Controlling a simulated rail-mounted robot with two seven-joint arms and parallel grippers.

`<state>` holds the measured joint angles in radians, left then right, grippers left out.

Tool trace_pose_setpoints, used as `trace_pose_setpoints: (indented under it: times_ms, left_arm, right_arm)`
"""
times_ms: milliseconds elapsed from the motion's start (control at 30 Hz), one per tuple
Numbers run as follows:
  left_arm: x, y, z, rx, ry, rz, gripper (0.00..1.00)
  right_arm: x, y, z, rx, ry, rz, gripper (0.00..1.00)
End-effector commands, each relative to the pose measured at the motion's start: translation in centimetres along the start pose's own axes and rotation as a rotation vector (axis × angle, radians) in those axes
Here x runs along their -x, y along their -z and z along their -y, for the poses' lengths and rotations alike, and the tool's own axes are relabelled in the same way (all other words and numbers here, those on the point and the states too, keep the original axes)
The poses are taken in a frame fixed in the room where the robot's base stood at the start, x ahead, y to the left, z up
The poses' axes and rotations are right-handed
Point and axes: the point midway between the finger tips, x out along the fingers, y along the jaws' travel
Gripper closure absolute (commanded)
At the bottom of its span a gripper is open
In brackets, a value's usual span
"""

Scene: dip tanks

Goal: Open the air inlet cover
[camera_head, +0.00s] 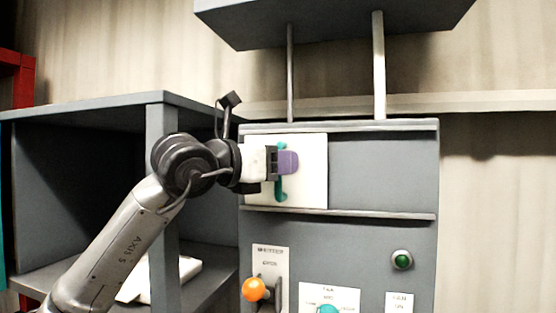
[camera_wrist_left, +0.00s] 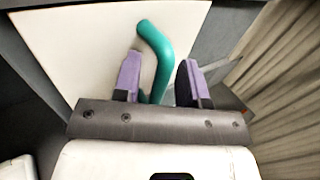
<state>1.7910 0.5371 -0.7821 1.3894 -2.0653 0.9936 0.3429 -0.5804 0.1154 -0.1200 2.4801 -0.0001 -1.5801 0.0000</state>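The air inlet cover is a white panel (camera_head: 316,185) on the upper front of the grey cabinet, in the head view. It also fills much of the left wrist view (camera_wrist_left: 60,45). A teal bent handle (camera_head: 281,187) is on it; the left wrist view shows the handle (camera_wrist_left: 157,48) running between my purple fingers. My left gripper (camera_head: 288,162) is at the panel, over the handle's middle. In the wrist view the left gripper (camera_wrist_left: 160,68) is open, with a gap between the handle and the right-hand finger. The handle's lower part is partly hidden. My right gripper is out of view.
Horizontal rails (camera_head: 380,215) run above and below the panel, with bare grey cabinet to its right. Below are an orange-knobbed lever (camera_head: 254,289), a green button (camera_head: 402,260) and a teal knob (camera_head: 328,309). A grey open shelf (camera_head: 90,105) stands left. A grey hood (camera_head: 330,20) hangs above.

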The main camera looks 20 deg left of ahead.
Motion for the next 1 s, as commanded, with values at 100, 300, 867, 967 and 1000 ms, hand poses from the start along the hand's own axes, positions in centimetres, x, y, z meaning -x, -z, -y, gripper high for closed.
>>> trace_pose_setpoints:
  times_ms: [100, 300, 867, 967, 1000]
  left_arm:
    - [-0.01, 0.03, 0.01, 0.000, 0.000, 0.000, 0.61]
    - [0.01, 0.01, 0.03, 0.000, 0.001, 0.000, 0.76]
    - [0.04, -0.02, 0.02, 0.000, 0.001, 0.000, 1.00]
    - [0.01, 0.01, 0.08, 0.000, 0.001, 0.000, 1.00]
    - [-0.03, 0.04, 0.15, 0.000, 0.001, 0.000, 1.00]
  right_arm:
    - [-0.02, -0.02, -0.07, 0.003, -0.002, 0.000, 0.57]
    - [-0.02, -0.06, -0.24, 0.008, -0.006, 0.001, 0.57]
    - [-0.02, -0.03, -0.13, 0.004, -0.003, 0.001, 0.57]
    - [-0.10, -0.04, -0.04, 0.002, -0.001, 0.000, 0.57]
    - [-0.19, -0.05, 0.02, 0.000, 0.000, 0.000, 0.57]
